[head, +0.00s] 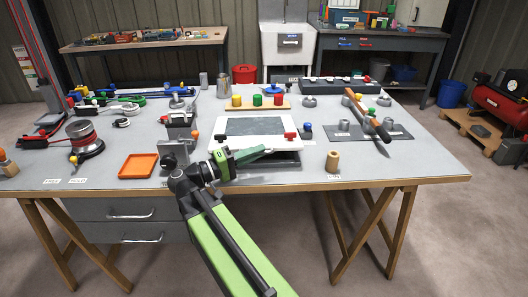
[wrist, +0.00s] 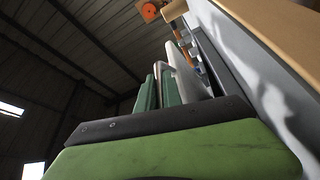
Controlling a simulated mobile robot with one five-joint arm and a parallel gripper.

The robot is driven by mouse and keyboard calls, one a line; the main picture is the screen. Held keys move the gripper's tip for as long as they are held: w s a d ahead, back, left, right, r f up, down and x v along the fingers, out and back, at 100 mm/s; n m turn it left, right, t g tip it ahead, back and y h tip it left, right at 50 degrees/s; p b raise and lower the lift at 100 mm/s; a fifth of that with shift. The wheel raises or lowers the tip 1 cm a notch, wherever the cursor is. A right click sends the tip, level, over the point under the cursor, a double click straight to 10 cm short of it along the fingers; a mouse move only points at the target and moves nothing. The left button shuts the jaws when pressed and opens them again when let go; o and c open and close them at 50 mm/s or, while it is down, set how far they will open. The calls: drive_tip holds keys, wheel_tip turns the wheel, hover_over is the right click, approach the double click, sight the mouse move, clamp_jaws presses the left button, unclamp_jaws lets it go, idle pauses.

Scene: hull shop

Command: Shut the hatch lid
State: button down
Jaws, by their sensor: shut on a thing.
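The hatch lid (head: 254,126) is a white-rimmed plate with a grey middle, near the centre of the bench in the head view. Its near side stands above a dark gap (head: 288,160), so it looks partly raised; its exact angle is hard to tell. Red knobs sit near its near corners. My gripper (head: 263,152) is at the lid's near edge, pointing right. In the wrist view, the green fingers (wrist: 162,92) stand around a white edge (wrist: 179,68), which appears to be the lid's rim. The gripper is shut on it. The fingers partly hide the near rim.
An orange tray (head: 138,165) and a grey metal bracket (head: 176,150) are to the left. A tan cylinder (head: 333,160) stands to the right. A board with coloured pegs (head: 257,101) lies behind the lid. The front right of the bench (head: 410,165) is mostly clear.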

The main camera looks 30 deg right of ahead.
drive_tip(key=shift+s+f, duration=0.1)
drive_tip(key=shift+f, duration=0.3)
drive_tip(key=shift+s, duration=0.1)
drive_tip(key=c, duration=1.8)
unclamp_jaws()
drive_tip(key=shift+o, duration=0.2)
drive_tip(key=w+a+f+b, duration=0.1)
drive_tip(key=a+b, duration=0.1)
drive_tip(key=a, duration=0.9)
drive_tip(key=shift+w+a+f, duration=0.25)
drive_tip(key=shift+w+a, duration=0.05)
drive_tip(key=shift+a, duration=0.05)
drive_tip(key=shift+s+f, duration=0.1)
